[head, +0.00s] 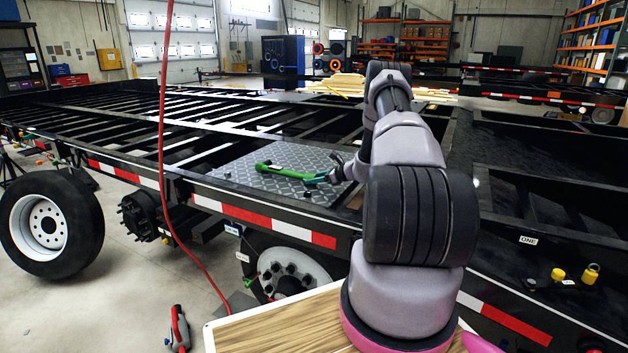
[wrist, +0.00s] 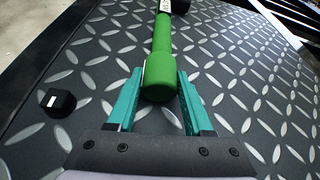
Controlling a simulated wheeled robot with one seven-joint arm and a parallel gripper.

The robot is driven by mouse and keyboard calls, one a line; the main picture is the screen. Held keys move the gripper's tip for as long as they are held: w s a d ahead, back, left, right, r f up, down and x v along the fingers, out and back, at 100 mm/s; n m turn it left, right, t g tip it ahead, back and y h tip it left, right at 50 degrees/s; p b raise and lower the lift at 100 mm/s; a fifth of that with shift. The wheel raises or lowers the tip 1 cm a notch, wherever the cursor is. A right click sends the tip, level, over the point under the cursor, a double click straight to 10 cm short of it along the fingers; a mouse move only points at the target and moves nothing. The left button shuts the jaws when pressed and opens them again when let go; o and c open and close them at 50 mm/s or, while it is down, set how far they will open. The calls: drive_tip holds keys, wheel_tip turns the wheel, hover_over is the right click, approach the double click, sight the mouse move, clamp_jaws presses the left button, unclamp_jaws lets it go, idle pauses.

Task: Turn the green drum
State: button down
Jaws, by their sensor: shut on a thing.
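A green-handled tool (head: 285,171) lies along the diamond-plate panel (head: 262,192) on the trailer frame. In the wrist view its rounded green handle (wrist: 160,70) points at me, and a dark part shows at its far end near the top edge. My gripper (head: 318,178) has two teal fingers, which also show in the wrist view (wrist: 160,88), one on each side of the handle's near end. It is shut on the handle, low over the plate. I see no green drum; a dark hub drum (head: 145,215) sits on the trailer's side.
A black knob (wrist: 58,101) stands on the plate left of the fingers. A red hose (head: 163,130) hangs in front of the trailer. A loose wheel (head: 47,226) stands at left. Open frame beams and gaps surround the plate. A wooden top (head: 275,325) lies below my arm.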

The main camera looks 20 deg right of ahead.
drive_tip(key=shift+m+g+y, duration=0.5)
drive_tip(key=shift+m+y, duration=0.1)
drive_tip(key=shift+m, duration=0.4)
drive_tip(key=shift+c, duration=1.4)
unclamp_jaws()
drive_tip(key=shift+d, duration=0.1)
drive_tip(key=v, duration=1)
drive_tip(key=shift+s+d+r, duration=0.2)
drive_tip(key=shift+s, duration=0.05)
